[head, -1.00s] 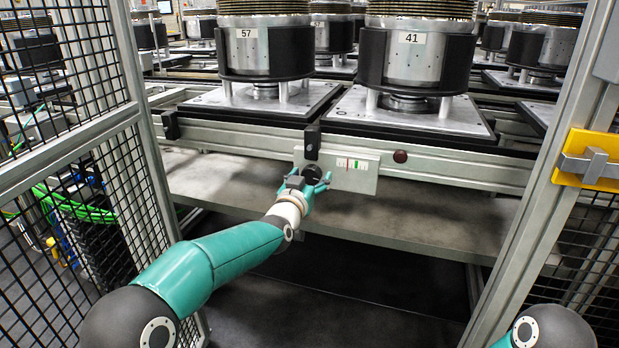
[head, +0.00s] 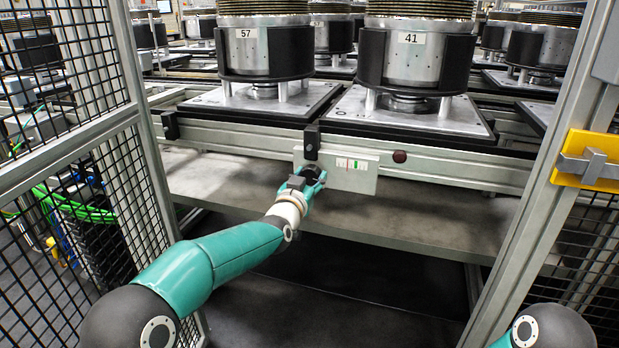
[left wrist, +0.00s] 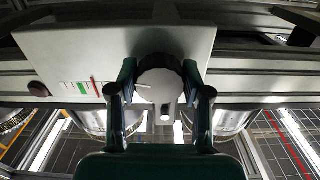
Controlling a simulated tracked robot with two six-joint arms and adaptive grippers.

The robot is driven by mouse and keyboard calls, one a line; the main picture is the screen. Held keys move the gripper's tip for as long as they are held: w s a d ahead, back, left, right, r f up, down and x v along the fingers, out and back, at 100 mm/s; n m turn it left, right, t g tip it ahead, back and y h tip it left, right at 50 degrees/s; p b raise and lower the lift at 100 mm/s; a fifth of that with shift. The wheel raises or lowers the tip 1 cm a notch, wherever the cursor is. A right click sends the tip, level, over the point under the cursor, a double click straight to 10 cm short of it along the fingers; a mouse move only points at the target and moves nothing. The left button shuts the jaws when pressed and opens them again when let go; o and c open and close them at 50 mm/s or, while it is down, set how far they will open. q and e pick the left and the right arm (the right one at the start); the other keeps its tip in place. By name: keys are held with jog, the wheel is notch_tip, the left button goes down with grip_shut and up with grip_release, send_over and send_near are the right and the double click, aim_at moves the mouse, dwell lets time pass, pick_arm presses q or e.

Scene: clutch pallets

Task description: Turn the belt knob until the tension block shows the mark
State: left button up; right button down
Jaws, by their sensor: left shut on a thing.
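The belt knob (left wrist: 160,82) is dark, ribbed and round with a pale face and a short white line pointing left in the left wrist view. My left gripper (left wrist: 159,92) has one finger on each side of it and is shut on it. In the head view my left gripper (head: 308,178) covers most of the knob (head: 311,172). The tension block's plate (head: 363,182) carries a white scale window (head: 351,165) with a green band and a red line. In the left wrist view the red line (left wrist: 96,86) stands beside the green band (left wrist: 82,88), apart from it. My right gripper is out of view.
A dark red button (head: 400,156) sits on the rail right of the plate. Pallets with clutches 57 (head: 247,50) and 41 (head: 411,55) stand above. Mesh fencing (head: 70,130) on the left and a post with a yellow latch (head: 590,160) on the right flank the opening.

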pick_arm(q)
jog(key=m+p, duration=0.1)
jog(key=m, duration=0.3)
jog(key=shift+r+m, duration=0.1)
jog(key=shift+m, duration=0.3)
jog(key=m+p, duration=0.1)
jog(key=m, duration=0.4)
jog(key=shift+p, duration=0.3)
jog(key=m+p, duration=0.1)
jog(key=m, duration=0.4)
jog(key=shift+m, duration=0.4)
jog(key=shift+d+f+m+p, duration=0.15)
jog(key=shift+m+p, duration=0.3)
jog(key=shift+m, duration=1.85)
jog(key=shift+f, duration=0.15)
jog(key=o, duration=1)
jog(key=shift+c, duration=0.2)
jog(key=shift+o, duration=1)
